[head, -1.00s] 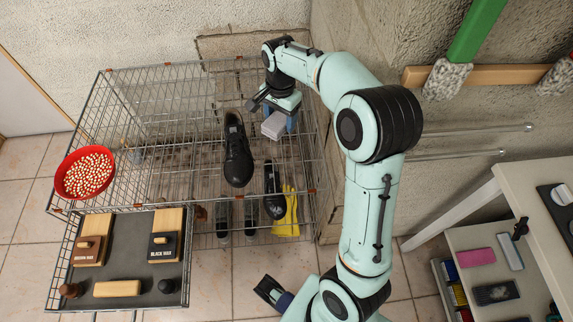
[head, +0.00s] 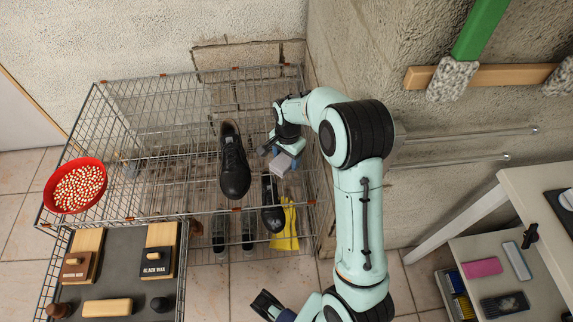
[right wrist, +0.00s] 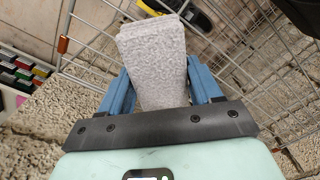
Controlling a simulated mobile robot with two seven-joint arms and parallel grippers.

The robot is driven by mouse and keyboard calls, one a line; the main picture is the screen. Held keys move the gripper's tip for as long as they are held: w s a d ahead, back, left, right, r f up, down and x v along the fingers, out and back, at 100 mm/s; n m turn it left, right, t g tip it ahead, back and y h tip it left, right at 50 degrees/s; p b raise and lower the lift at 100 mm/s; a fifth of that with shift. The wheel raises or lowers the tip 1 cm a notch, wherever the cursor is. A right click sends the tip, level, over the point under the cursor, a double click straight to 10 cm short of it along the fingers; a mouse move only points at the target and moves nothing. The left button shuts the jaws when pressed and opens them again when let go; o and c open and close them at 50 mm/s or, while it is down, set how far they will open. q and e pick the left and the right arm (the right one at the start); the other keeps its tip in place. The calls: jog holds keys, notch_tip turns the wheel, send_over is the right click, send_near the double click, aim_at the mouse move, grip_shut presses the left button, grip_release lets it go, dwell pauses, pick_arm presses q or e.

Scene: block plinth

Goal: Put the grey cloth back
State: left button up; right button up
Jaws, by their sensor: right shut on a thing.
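The grey cloth (head: 281,166) is a pale, folded, block-like piece at the right end of the wire rack, just right of a black shoe. My right gripper (head: 287,155) is shut on it. In the right wrist view the cloth (right wrist: 155,62) sits between the two blue fingers (right wrist: 162,92) and sticks out past their tips. Rack wires lie beyond it. I cannot tell its height over the rack.
The wire rack (head: 160,168) holds a black shoe (head: 233,165) and a red bowl (head: 75,186). Shoes and yellow gloves (head: 285,228) are lower down. A brush tray (head: 120,270) stands front left. A white table (head: 540,187) with a lower shelf is at right.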

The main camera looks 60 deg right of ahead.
aim_at(287, 165)
jog(key=shift+f+b, duration=0.3)
jog(key=shift+f, duration=1.7)
jog(key=o, duration=1)
jog(key=shift+f, duration=0.15)
jog(key=r, duration=0.4)
jog(key=r+p, duration=0.1)
jog(key=r, duration=0.3)
jog(key=r+p, duration=0.1)
jog(key=r, duration=0.3)
jog(key=shift+s+r, duration=0.2)
jog(key=shift+s, duration=0.05)
jog(key=shift+a, duration=0.1)
